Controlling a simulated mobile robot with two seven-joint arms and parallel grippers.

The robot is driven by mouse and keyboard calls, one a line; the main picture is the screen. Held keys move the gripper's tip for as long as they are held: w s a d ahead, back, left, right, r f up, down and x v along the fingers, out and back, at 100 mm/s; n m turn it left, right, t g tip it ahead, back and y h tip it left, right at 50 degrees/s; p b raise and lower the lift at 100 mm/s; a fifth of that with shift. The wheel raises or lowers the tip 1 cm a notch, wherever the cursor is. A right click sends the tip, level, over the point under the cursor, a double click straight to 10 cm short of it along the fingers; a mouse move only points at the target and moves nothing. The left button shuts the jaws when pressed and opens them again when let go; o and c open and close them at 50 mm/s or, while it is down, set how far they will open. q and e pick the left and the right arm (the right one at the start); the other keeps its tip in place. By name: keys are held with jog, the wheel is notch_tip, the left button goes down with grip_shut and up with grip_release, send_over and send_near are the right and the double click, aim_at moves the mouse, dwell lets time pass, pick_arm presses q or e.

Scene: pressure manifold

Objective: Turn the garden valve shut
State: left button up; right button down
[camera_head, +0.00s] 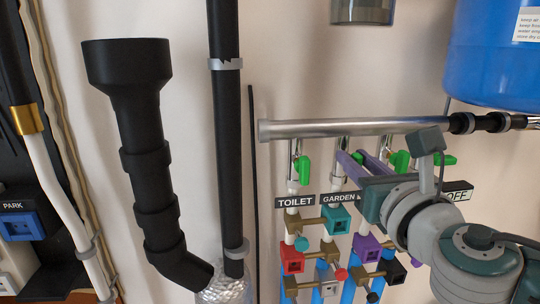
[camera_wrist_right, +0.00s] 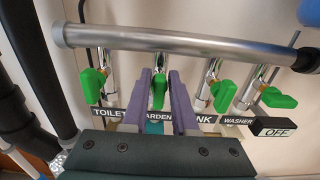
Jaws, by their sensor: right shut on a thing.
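The garden valve is the second from the left under the steel pipe, above the GARDEN label (camera_head: 339,198). Its green handle (camera_wrist_right: 158,92) shows between the purple fingers of my right gripper (camera_wrist_right: 160,78) in the right wrist view and points downward. The fingers are shut on the handle, one on each side. In the head view my right gripper (camera_head: 352,162) reaches in from the right and hides most of this handle. My left gripper is not in view.
The toilet valve's green handle (camera_head: 304,170) is close on the left. The sink handle (camera_wrist_right: 222,97) and the sideways washer handle (camera_wrist_right: 278,98) are on the right, near an OFF sign (camera_wrist_right: 275,131). The steel pipe (camera_head: 350,127) runs just above. Coloured fittings (camera_head: 337,221) sit below.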

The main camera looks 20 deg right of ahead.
jog(key=shift+m, duration=0.3)
jog(key=m, duration=0.2)
jog(key=m+b, duration=0.1)
jog(key=m, duration=0.1)
jog(key=shift+d+f, duration=0.15)
jog(key=shift+d, duration=0.1)
jog(key=m, duration=0.2)
jog(key=m+b, duration=0.1)
jog(key=m, duration=0.1)
jog(key=shift+s+d+f, duration=0.1)
jog(key=shift+d+f, duration=0.05)
jog(key=m, duration=0.3)
jog(key=m+b, duration=0.1)
jog(key=m, duration=0.2)
jog(key=m+b, duration=0.1)
jog(key=m, duration=0.2)
jog(key=shift+d+f, duration=0.15)
jog(key=shift+f, duration=0.1)
jog(key=shift+m, duration=0.3)
jog(key=c, duration=0.9)
grip_release()
